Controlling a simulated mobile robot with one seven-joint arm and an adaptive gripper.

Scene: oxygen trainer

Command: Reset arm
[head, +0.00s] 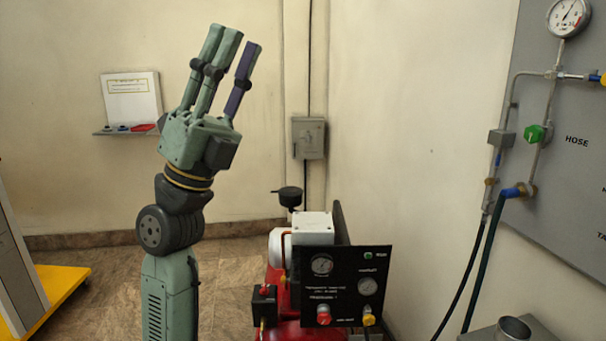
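My arm stands upright left of the middle in the head view. My gripper (226,66) points up with its fingers extended and spread a little apart. Two fingers are green-grey with dark joints, and one is dark purple. Nothing shows between the fingers. The gripper is in free air in front of the back wall and touches nothing that I can see.
A red compressor with a black gauge panel (347,285) stands right of my arm. A grey wall panel (568,140) with pipes, a gauge (567,17) and hoses is at right. A small shelf (125,132) and a grey box (309,138) are on the back wall. A metal cup (513,331) stands at lower right.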

